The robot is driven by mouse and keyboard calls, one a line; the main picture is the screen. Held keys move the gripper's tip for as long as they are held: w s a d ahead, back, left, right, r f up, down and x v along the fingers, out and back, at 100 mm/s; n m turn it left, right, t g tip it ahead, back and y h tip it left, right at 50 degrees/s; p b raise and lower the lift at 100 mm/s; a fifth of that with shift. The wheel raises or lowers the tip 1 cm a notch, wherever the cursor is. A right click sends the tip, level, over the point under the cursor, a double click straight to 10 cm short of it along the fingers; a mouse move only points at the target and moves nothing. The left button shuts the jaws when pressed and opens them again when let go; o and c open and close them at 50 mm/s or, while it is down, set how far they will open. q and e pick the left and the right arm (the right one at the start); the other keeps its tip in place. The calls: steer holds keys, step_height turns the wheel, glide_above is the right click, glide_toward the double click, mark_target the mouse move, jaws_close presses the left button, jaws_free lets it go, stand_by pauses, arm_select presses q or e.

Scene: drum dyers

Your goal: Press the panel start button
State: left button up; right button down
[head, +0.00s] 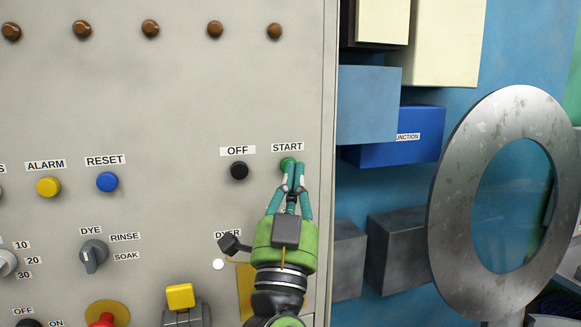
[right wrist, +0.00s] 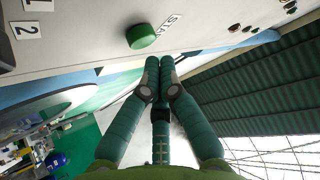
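The green start button (head: 286,162) sits under the START label near the right edge of the grey panel. In the right wrist view the button (right wrist: 141,36) stands out from the panel, up and left of the fingertips. My right gripper (head: 294,168) is shut and empty, its fingertips overlapping the button's lower right in the head view. In the right wrist view the closed fingertips (right wrist: 159,63) show a gap to the button, so I see no contact. My left gripper is not in view.
A black OFF button (head: 239,170) is left of START. Blue RESET (head: 107,181) and yellow ALARM (head: 48,187) buttons are farther left. A DYE selector knob (head: 93,256) is below. Blue boxes (head: 395,140) and a large metal ring (head: 456,210) stand right of the panel.

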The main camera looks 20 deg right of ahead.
steer(key=shift+w, duration=0.1)
stand_by(0.7)
steer(key=shift+w+p, duration=0.35)
steer(key=shift+p, duration=0.2)
steer(key=shift+w+p, duration=0.35)
steer(key=shift+w, duration=0.1)
stand_by(0.5)
stand_by(0.4)
steer(key=shift+s+p, duration=0.65)
steer(key=shift+s, duration=0.2)
